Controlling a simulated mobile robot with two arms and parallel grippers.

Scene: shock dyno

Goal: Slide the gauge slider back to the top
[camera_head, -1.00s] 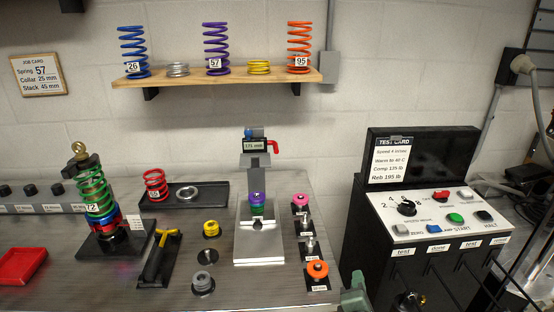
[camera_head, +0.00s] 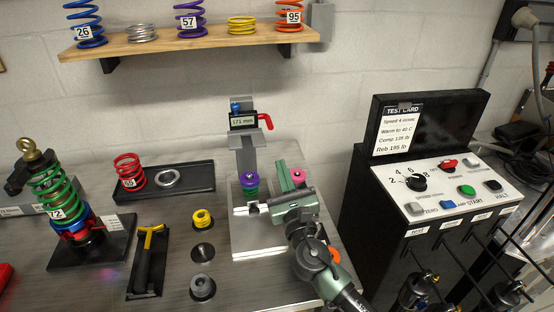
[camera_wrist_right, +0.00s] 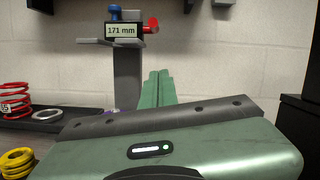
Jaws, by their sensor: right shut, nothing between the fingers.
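The gauge stands at the back of the bench as a grey upright column (camera_head: 245,155). Its slider (camera_head: 244,123) carries a display reading 171 mm, a red lever (camera_head: 266,121) on the right and a blue knob at the upper left. The slider also shows in the right wrist view (camera_wrist_right: 120,32), near the column's top. A purple and green stack (camera_head: 250,183) stands below it on the silver base. My right gripper (camera_head: 282,166) is shut and empty, in front and to the right of the column, below the slider and apart from it. My left gripper is out of view.
A black control box (camera_head: 365,215) stands to the right. A shock with a green spring (camera_head: 52,188) stands at the left. A black tray (camera_head: 196,170) with a red spring lies left of the gauge. A shelf of springs (camera_head: 180,44) hangs above.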

